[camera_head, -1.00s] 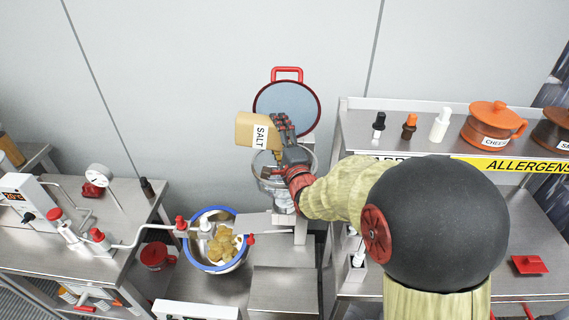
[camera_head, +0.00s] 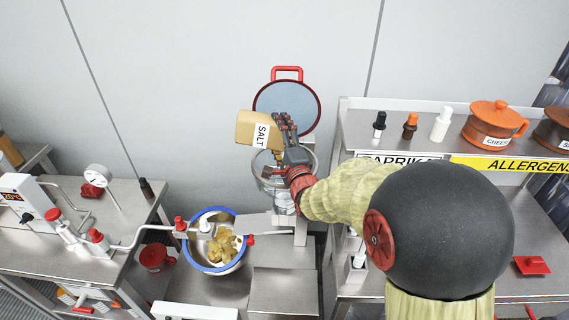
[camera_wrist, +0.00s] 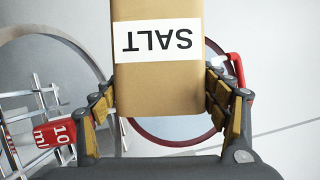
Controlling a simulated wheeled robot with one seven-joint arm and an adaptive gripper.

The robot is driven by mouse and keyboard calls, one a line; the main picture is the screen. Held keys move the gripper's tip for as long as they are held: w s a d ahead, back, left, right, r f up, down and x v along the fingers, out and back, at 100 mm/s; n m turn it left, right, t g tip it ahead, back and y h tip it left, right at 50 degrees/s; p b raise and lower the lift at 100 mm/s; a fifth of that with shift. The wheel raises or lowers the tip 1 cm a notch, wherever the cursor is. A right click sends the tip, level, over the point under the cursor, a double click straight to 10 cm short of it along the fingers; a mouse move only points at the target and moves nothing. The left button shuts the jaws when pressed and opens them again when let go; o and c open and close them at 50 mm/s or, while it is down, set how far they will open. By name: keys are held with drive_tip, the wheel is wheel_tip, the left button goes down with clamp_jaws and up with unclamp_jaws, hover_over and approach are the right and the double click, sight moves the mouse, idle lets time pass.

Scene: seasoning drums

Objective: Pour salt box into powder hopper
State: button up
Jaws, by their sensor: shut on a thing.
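The salt box (camera_head: 250,128) is tan with a white SALT label. My gripper (camera_head: 284,127) is shut on it, with a finger on each side of the box in the wrist view (camera_wrist: 160,105). The box lies tilted on its side, pointing left, above the powder hopper (camera_head: 268,178). The hopper is a clear round bowl, and its round lid (camera_head: 300,106) with a red handle stands open behind it. My gripper and forearm hide the hopper's right part. I cannot see whether salt is coming out.
A blue-rimmed drum (camera_head: 190,250) with yellowish pieces stands at the lower left of the hopper. A steel shelf (camera_head: 350,120) with bottles and orange pots is on the right. A table with a gauge (camera_head: 97,175) and pipes is on the left.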

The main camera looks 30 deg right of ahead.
drive_tip(key=shift+s+d+r+m+t+b, duration=0.15)
drive_tip(key=shift+d+m+t+b, duration=0.15)
drive_tip(key=shift+m+b, duration=0.7)
idle(1.7)
drive_tip(key=shift+n, duration=0.3)
